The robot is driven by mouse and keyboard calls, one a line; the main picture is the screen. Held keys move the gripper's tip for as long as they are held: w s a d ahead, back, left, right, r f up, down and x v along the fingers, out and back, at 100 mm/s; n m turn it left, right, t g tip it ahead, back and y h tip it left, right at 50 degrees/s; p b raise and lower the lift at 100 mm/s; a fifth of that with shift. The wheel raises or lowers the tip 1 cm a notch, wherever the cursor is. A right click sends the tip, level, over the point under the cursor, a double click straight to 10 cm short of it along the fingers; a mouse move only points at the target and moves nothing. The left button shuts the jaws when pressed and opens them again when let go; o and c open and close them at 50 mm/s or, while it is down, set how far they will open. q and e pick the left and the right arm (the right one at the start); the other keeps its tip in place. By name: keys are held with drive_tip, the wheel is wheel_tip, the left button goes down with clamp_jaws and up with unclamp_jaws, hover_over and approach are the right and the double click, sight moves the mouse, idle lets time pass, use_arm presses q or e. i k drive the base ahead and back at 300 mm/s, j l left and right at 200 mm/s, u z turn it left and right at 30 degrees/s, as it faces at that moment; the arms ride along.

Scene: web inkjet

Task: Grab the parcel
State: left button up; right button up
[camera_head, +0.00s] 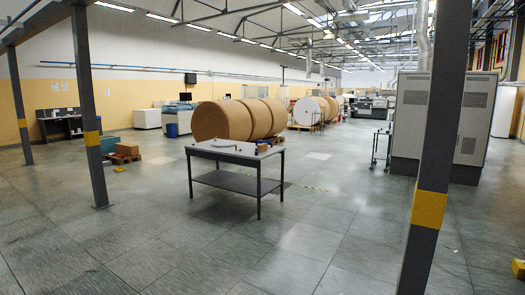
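Nothing in view can be told for certain as the parcel. A small brown box (127,149) rests on a low pallet at the left, far from me, and looks like cardboard. A white-topped table (225,152) with a dark lower shelf stands ahead of me in the middle. A few small items lie on its top, too small to make out. Neither of my grippers is in view.
Large brown paper rolls (222,120) stand behind the table. Dark posts with yellow bands rise at the left (86,110) and close at the right (437,150). A grey cabinet (441,118) stands at the right. A yellow object (518,268) is at the right edge. The front floor is clear.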

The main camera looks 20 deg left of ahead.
sight(261, 148)
drive_tip(key=i+j+u, duration=0.35)
drive_tip(key=i, duration=0.15)
drive_tip(key=i+j+u, duration=0.15)
drive_tip(key=i+u, duration=0.55)
drive_tip(key=i, duration=3.15)
drive_tip(key=i+j+z, duration=0.15)
drive_tip(key=i, duration=0.6)
drive_tip(key=i+j, duration=0.1)
drive_tip(key=i, duration=0.7)
drive_tip(key=i+j+z, duration=0.1)
drive_tip(key=i+z, duration=0.35)
drive_tip(key=i+j+z, duration=0.25)
drive_tip(key=z, duration=0.2)
drive_tip(key=i+j+z, duration=0.7)
drive_tip(key=j+z, duration=0.2)
